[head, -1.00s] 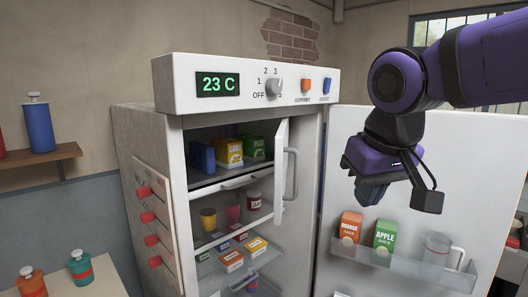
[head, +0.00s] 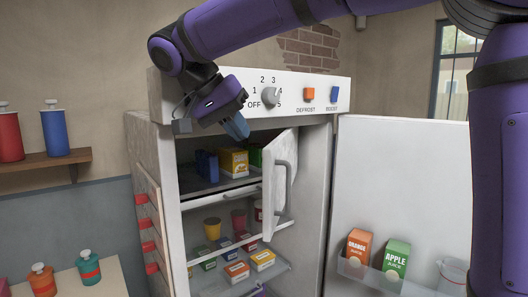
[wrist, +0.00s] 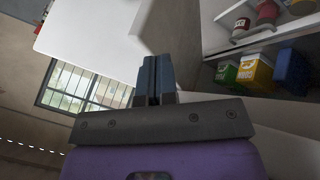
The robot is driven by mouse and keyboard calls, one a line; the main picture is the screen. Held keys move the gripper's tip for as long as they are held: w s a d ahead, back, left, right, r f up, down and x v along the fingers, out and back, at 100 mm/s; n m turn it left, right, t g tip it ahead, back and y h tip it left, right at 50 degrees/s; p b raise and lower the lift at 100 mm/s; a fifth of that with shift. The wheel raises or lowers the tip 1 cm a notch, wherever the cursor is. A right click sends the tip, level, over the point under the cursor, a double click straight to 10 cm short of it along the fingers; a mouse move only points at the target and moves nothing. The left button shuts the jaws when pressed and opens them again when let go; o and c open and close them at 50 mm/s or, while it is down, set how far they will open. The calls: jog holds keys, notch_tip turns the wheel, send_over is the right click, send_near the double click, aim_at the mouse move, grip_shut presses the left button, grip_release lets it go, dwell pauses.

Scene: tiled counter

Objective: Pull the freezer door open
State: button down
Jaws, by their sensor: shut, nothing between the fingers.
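The freezer door (head: 279,185) is the small white inner door at the top of the fridge, with a curved grey handle (head: 286,180). It stands swung partly open, toward the right, leaving the freezer compartment (head: 200,183) visible. Inside are blue, yellow and green boxes, also seen in the wrist view (wrist: 255,72). My gripper (head: 237,128) is shut and empty, in front of the compartment's top, just below the control panel and left of the door, apart from the handle. The wrist view shows its fingers (wrist: 155,78) together, with a grey panel behind them that may be the freezer door.
The large fridge door (head: 400,180) stands wide open at the right, with juice cartons (head: 396,259) in its shelf. The control panel (head: 320,88) overhangs the compartment. Lower shelves hold cups and boxes. Bottles stand on a wall shelf (head: 60,160) and a counter at the left.

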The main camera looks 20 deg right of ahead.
aim_at(266, 163)
jog(key=x, duration=0.9)
jog(key=shift+d+f, duration=0.25)
